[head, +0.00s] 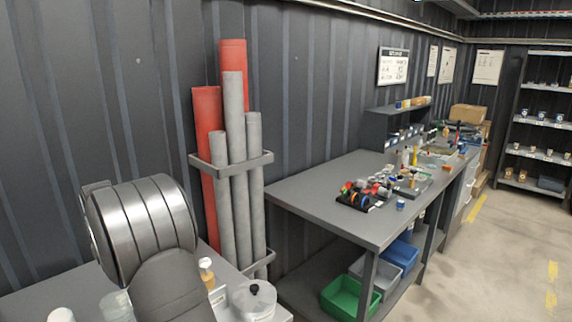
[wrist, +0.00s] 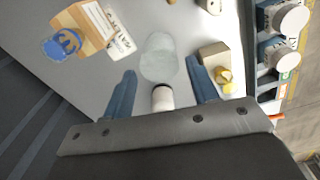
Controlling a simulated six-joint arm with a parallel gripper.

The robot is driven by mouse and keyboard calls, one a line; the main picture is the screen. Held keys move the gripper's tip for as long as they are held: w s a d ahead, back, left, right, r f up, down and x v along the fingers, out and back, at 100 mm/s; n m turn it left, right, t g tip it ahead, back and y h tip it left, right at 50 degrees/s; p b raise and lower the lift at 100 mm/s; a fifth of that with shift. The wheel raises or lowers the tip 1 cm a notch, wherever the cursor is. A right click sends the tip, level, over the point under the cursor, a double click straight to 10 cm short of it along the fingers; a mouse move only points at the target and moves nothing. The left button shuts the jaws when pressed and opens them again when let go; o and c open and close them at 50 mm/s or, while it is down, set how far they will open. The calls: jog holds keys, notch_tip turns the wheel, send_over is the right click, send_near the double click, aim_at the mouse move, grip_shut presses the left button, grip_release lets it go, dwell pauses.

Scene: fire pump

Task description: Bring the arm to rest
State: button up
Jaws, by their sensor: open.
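My gripper (wrist: 161,68) shows in the wrist view with its two blue-grey fingers spread apart. It is open and grips nothing. Between the fingers I see a small white-topped container (wrist: 162,97) and, farther on, a round translucent item (wrist: 158,57) on the light work surface (wrist: 95,85). I cannot tell how far the fingertips are above the surface. In the head view a part of my arm fills the lower left, and my gripper's fingers do not show there.
The wrist view shows a tan block with a blue round piece (wrist: 62,44), a yellow fitting (wrist: 224,75) and white-capped containers (wrist: 291,20). In the head view, grey and red pipes (head: 232,150) stand in a wall rack. A cluttered grey bench (head: 310,190) stands right; floor (head: 490,270) is open.

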jog(key=w+a+f+m, duration=0.1)
jog(key=w+a+f, duration=0.5)
jog(key=w+a, duration=0.3)
jog(key=shift+a+m, duration=0.2)
jog(key=shift+m, duration=0.1)
dwell(0.3)
jog(key=shift+w, duration=0.1)
